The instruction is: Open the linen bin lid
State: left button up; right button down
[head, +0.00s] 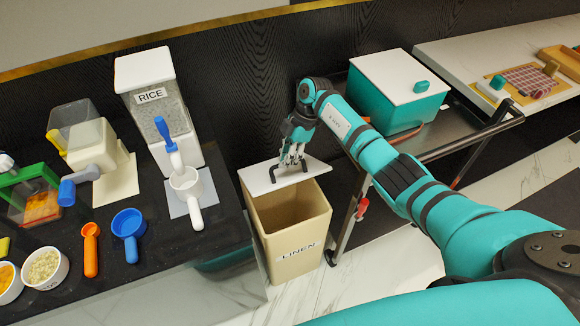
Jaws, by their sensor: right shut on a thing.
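The linen bin (290,235) is a tan box with a LINEN label on its front. It stands on the floor between the counter and the cart. Its white lid (255,182) shows at the bin's back edge, and the inside of the bin is visible in front of it. My right gripper (291,165) is at the lid, shut on its dark handle (275,177). The fingers partly hide the handle. I cannot tell whether the lid is tilted or slid back. My left gripper is not in view.
On the left, a dark counter (150,270) holds a rice dispenser (157,110), a white cup (187,184) and scoops. On the right, a metal cart (440,135) carries a teal box (395,95) with a white lid. Marble floor (385,275) is clear right of the bin.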

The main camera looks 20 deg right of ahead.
jog(key=shift+w, duration=0.2)
jog(key=c, duration=1.7)
grip_release()
jog(key=shift+f, duration=0.1)
jog(key=o, duration=0.4)
jog(key=shift+w+f, duration=0.25)
jog(key=shift+w, duration=0.15)
jog(key=shift+c, duration=0.2)
jog(key=shift+s+r, duration=0.15)
jog(key=shift+r, duration=0.1)
jog(key=v, duration=1.1)
jog(key=shift+r, duration=0.35)
jog(key=shift+c, duration=0.4)
